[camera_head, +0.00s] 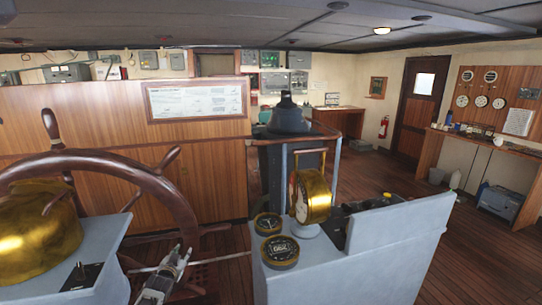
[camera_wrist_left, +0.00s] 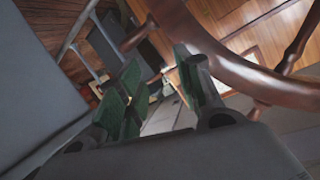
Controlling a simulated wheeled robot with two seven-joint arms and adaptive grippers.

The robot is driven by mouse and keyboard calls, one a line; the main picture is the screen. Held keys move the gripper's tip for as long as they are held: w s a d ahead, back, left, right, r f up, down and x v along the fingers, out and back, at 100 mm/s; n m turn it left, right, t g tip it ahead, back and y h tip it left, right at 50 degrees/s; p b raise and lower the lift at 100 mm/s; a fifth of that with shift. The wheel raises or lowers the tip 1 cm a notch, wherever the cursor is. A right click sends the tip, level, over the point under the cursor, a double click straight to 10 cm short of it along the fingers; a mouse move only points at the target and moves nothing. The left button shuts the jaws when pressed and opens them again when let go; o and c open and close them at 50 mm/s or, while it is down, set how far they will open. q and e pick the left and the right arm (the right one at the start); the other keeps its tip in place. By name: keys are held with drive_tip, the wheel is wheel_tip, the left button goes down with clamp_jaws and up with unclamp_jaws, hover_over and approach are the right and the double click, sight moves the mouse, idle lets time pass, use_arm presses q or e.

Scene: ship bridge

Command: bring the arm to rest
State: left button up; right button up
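My left gripper (camera_head: 178,262) is low in the head view, in the gap between the two grey consoles and close to the lower right of the wooden steering wheel (camera_head: 110,160). In the left wrist view my left gripper (camera_wrist_left: 158,85) has its green-padded fingers apart, with nothing seen between them. The steering wheel (camera_wrist_left: 255,78) passes close beyond the fingers on the right of that view. I cannot tell whether the gripper touches it. My right gripper is not in view.
The right grey console (camera_head: 350,265) carries a brass telegraph (camera_head: 312,195) and two round gauges (camera_head: 278,250). The left grey console (camera_head: 100,240) bears a brass dome (camera_head: 35,240). A wood panel wall (camera_head: 100,110) stands behind the wheel. Open plank floor (camera_head: 470,245) lies at the right.

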use_arm(q)
drive_tip(key=s+d+f+g, duration=0.2)
drive_tip(key=s+f+g, duration=0.1)
drive_tip(key=s+f, duration=1.25)
drive_tip(key=s+d+f+g, duration=0.35)
drive_tip(key=s+f, duration=0.85)
drive_tip(key=f, duration=0.7)
drive_tip(key=s+d+f+g, duration=0.1)
drive_tip(key=s+f, duration=0.4)
drive_tip(key=s, duration=0.9)
drive_tip(key=s+d+f+g, duration=0.2)
drive_tip(key=s+f, duration=0.4)
drive_tip(key=s, duration=0.9)
drive_tip(key=s+d+f+g+h, duration=0.1)
drive_tip(key=s+f+g, duration=0.3)
drive_tip(key=s, duration=1)
drive_tip(key=shift+s+d+f+n, duration=0.2)
drive_tip(key=shift+d+f+n, duration=0.1)
drive_tip(key=shift+d+f, duration=0.45)
